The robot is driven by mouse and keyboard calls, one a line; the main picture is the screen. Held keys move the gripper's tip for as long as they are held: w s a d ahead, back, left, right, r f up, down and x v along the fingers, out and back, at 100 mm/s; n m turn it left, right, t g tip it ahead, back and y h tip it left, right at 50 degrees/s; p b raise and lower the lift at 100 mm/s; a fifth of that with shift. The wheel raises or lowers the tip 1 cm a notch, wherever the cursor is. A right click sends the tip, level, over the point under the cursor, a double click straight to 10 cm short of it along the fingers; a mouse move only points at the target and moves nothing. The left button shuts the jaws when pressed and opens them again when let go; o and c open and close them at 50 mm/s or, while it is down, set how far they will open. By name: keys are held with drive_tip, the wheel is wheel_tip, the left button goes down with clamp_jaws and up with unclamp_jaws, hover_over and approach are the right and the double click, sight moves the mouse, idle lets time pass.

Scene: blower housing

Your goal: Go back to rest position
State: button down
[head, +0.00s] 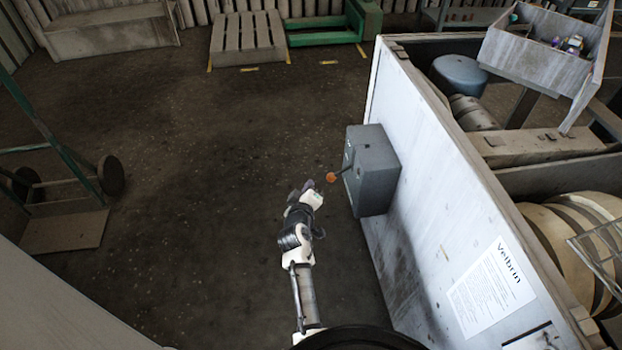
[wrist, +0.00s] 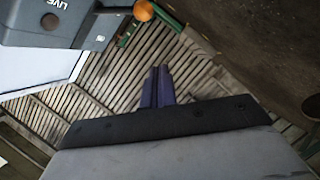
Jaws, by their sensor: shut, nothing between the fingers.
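My gripper (head: 309,186) is at the end of my arm, over the dark floor in the middle of the head view. It is shut and empty. Its fingers also show close together in the wrist view (wrist: 157,88). A grey switch box (head: 372,170) is mounted on the white housing wall (head: 440,190), just right of my gripper. The box has a lever with an orange knob (head: 331,177), which points left towards my gripper. A gap shows between knob and fingers. The wrist view shows the box (wrist: 60,22) at top left, with the orange knob (wrist: 143,10) apart from the fingers.
A grey open bin (head: 535,55) with small items sits on the housing at top right. A pallet (head: 247,40) lies at the back. A green-framed cart (head: 65,190) with wheels stands at left. The floor (head: 220,150) between cart and housing is clear.

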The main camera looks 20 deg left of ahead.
drive_tip(key=shift+v, duration=1.5)
